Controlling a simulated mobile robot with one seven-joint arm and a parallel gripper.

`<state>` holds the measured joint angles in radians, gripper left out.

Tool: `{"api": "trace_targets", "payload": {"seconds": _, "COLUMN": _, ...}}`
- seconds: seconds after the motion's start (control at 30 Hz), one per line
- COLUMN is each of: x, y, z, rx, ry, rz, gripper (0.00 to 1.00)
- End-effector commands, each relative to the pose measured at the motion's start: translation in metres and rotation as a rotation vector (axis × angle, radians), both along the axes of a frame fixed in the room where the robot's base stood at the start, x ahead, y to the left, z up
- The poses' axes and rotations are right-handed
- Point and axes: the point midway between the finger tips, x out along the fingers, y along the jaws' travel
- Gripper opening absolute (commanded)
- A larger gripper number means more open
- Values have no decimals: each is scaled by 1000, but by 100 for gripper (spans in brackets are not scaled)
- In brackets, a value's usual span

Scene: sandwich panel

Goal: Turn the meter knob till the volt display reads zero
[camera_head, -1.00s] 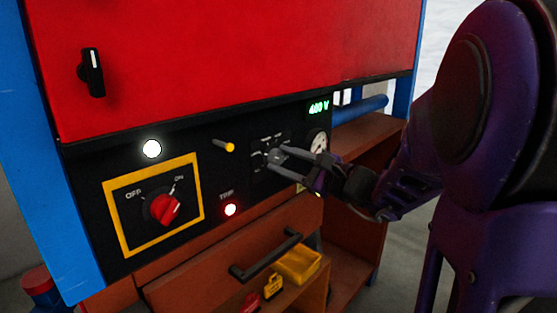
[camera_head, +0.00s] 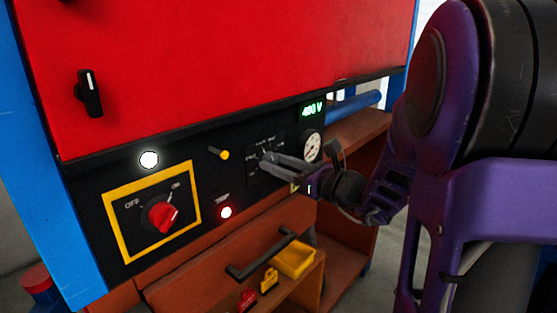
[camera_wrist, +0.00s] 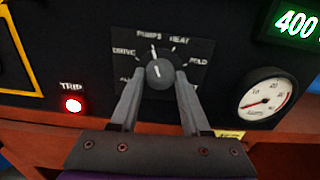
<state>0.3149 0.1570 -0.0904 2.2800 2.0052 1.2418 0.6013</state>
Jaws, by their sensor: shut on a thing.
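The meter knob (camera_wrist: 160,73) is a round dark dial with a white pointer mark, on a black plate with printed labels. Its mark points up, near the PUMPS label. The volt display (camera_wrist: 297,25) glows green and reads 400; in the head view it reads 400 V (camera_head: 312,110). My gripper (camera_wrist: 158,78) is shut on the knob, one grey finger on each side. In the head view my gripper (camera_head: 268,160) reaches the panel from the right, and its fingers largely hide the knob.
A round white gauge (camera_wrist: 267,98) sits right of the knob. A lit red TRIP lamp (camera_head: 226,212), a red OFF/ON switch (camera_head: 162,217) in a yellow frame and a yellow-tipped peg (camera_head: 219,153) are to the left. A drawer handle (camera_head: 262,257) juts out below.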

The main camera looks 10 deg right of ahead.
Motion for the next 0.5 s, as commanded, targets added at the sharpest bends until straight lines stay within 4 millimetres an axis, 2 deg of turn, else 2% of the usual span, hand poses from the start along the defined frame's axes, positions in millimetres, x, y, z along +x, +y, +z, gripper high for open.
{"api": "trace_targets", "payload": {"seconds": 0.5, "x": 0, "y": 1, "z": -1, "rx": 29, "ry": 22, "rz": 1, "gripper": 0}}
